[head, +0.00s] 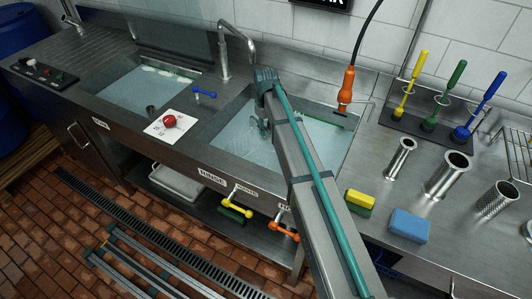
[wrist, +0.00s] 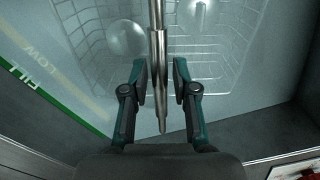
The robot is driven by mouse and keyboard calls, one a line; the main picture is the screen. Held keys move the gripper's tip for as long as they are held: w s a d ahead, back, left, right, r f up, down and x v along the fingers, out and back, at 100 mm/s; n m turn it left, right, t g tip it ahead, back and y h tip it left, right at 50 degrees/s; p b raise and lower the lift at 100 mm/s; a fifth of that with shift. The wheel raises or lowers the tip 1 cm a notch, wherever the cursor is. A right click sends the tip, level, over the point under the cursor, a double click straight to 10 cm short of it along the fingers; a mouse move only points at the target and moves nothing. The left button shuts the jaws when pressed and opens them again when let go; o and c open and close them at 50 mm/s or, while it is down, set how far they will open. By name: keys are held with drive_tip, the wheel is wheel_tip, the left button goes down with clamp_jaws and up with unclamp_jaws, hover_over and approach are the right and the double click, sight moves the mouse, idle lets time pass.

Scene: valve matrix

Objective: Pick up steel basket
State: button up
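The steel basket (wrist: 222,42) is a wire basket in the water of the right sink, seen from above in the wrist view. A steel rod with a thicker grip (wrist: 160,82), apparently its handle, runs down the middle of that view. My gripper (wrist: 163,85) has one finger on each side of this grip, with small gaps showing, so it is open. In the head view my gripper (head: 263,126) is over the right sink, partly hidden by my arm. My arm also hides much of the sink there, and I cannot make out the basket clearly.
The right sink's walls and a green FILL/LOW strip (wrist: 55,85) are close by. A faucet (head: 226,55) and an orange hanging sprayer (head: 346,88) stand at the back. Sponges (head: 408,225), steel cylinders (head: 447,175) and brushes (head: 435,105) occupy the right counter.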

clamp_jaws()
drive_tip(key=shift+r, duration=0.1)
